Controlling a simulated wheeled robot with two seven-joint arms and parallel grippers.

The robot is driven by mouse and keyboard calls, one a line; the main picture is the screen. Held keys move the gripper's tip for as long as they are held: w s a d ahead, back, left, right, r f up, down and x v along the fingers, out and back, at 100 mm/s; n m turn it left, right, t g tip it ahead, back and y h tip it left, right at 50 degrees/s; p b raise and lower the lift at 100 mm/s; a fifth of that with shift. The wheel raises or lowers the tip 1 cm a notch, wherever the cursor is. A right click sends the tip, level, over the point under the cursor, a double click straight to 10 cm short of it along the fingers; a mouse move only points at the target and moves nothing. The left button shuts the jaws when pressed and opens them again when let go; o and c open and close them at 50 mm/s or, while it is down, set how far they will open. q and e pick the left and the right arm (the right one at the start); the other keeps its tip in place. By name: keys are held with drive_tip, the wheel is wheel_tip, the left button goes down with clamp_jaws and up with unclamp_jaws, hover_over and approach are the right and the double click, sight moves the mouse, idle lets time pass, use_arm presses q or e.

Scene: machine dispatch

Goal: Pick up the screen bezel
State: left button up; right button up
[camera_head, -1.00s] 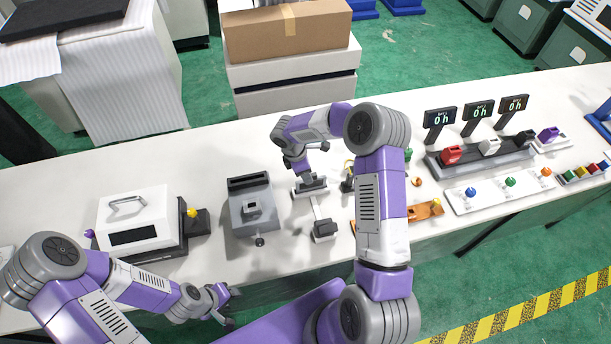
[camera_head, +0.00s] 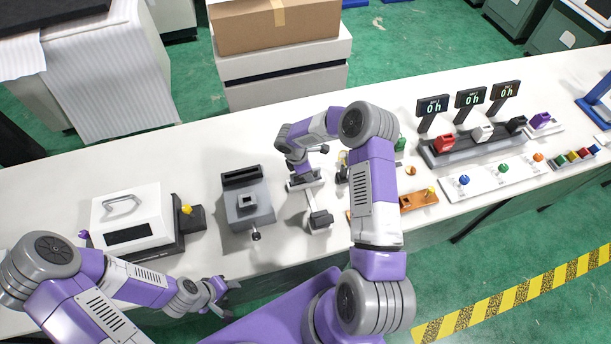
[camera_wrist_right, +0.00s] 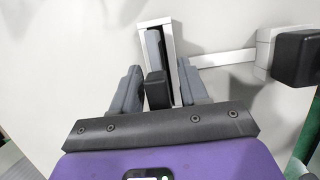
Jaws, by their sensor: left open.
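My right gripper (camera_head: 303,172) is low over a small white and grey holder (camera_head: 305,184) at the middle of the bench. In the right wrist view its two fingers (camera_wrist_right: 160,92) stand apart, with a dark block (camera_wrist_right: 157,90) between them and gaps at its sides. Just beyond is a narrow white-edged holder with a grey strip (camera_wrist_right: 155,50) in it. I cannot tell for sure which piece is the screen bezel; the gripper partly hides this spot. My left gripper (camera_head: 226,288) is open and empty in front of the bench's near edge.
A white arm with a dark block (camera_head: 320,221) extends from the holder. A grey machine (camera_head: 246,207) and a white handled box (camera_head: 133,218) stand left. An orange fixture (camera_head: 415,202) and a coloured-block rack (camera_head: 470,148) stand right. The bench's back strip is clear.

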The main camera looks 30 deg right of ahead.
clamp_jaws()
